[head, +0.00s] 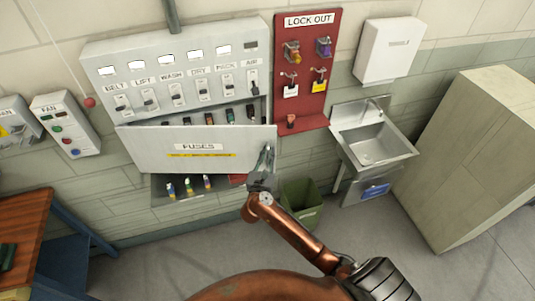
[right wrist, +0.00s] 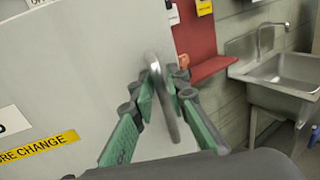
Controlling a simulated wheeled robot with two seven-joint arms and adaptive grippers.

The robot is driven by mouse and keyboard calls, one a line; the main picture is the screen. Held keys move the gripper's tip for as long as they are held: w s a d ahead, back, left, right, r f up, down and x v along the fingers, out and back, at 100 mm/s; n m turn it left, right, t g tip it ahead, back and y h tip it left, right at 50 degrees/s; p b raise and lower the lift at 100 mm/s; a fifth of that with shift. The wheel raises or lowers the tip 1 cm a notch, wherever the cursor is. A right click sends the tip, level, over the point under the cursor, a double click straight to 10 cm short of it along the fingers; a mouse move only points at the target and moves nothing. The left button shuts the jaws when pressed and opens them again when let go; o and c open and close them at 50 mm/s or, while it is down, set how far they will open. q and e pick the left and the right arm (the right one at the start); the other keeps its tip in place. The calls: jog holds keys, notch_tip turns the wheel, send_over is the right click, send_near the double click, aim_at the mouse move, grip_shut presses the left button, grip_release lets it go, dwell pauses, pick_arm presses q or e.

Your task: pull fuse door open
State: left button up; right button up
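The fuse door (head: 160,150) is a pale grey panel labelled FUSES, with a yellow strip below the label. It stands partly open: its left edge is at the cabinet, and its right edge is swung out, with a gap widening rightward. My right gripper (head: 265,157) is at the door's right end. The door (right wrist: 85,60) fills the left of that view. My left gripper is not in view.
Dark fuses (head: 231,114) show behind the door, and several coloured ones (head: 188,184) on a ledge below it. The switch cabinet (head: 175,75) is above. A red lock-out board (head: 307,105), a sink (head: 372,145) and a green bin (head: 303,203) stand to the right.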

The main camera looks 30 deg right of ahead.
jog(key=shift+c, duration=0.6)
grip_shut()
jog(key=shift+a, duration=0.1)
